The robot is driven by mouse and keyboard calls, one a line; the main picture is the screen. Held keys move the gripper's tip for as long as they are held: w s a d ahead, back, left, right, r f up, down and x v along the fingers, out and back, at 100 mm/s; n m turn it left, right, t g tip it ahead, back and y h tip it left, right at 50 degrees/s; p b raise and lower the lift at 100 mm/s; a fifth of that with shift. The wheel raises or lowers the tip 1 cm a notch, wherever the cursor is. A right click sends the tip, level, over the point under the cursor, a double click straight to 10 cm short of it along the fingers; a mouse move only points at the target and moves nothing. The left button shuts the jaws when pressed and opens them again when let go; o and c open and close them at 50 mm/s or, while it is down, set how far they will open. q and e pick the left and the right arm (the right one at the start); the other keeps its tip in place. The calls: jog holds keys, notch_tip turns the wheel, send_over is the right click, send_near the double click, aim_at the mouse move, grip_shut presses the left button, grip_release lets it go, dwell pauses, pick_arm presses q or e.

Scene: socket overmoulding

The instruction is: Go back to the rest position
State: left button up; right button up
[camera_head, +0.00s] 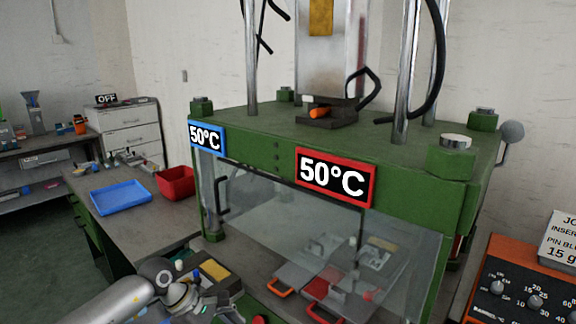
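My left arm comes in from the lower left, and its wrist and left gripper (205,300) show at the bottom edge, in front of the green press (270,140). The gripper is small and partly cut off by the frame edge, so I cannot tell whether its fingers are open or shut, or whether they hold anything. My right gripper is not in view. The press has a blue-framed sign (207,138) and a red-framed sign (335,177), both reading 50°C. Behind its clear front panel, mould plates with an orange handle (280,288) and a red handle (318,312) lie on the bed.
A blue tray (121,197) and a red bin (176,183) sit on the grey bench at left. A white drawer unit (131,135) with an OFF sign stands behind. An orange control box (525,280) with dials is at the right edge. The press fills the middle.

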pick_arm(q)
jog(key=w+d+f+n+t+h, duration=0.1)
jog(key=d+f+n+t+h, duration=0.3)
jog(key=d+n+h, duration=0.55)
jog(key=w+a+f+n+t+y, duration=0.2)
jog(key=a+f+n+t+y, duration=0.15)
jog(key=f+n, duration=0.55)
jog(key=s+a+f+n+t+y, duration=0.1)
jog(key=s+a+f+n+y, duration=0.35)
jog(key=f+n, duration=0.55)
jog(key=s+a+f+n+t+y, duration=0.2)
jog(key=s+a+f+n+y, duration=0.15)
jog(key=a+f+n, duration=0.45)
jog(key=s+a+f+n+g+y, duration=0.1)
jog(key=s+f+n+g+y, duration=0.1)
jog(key=s+f+n, duration=0.5)
jog(key=s+a+f+n+g+y, duration=0.1)
jog(key=s+a+f+n+g, duration=0.2)
jog(key=s+f, duration=0.8)
jog(key=s+f+n+g, duration=0.1)
jog(key=s+n+g, duration=0.1)
jog(key=s, duration=1)
jog(key=s+d+f+n+g+y, duration=0.1)
jog(key=s+n+g, duration=0.2)
jog(key=s, duration=1)
jog(key=shift+d+f+n, duration=0.15)
jog(key=shift+f+n, duration=0.25)
jog(key=shift+n, duration=0.65)
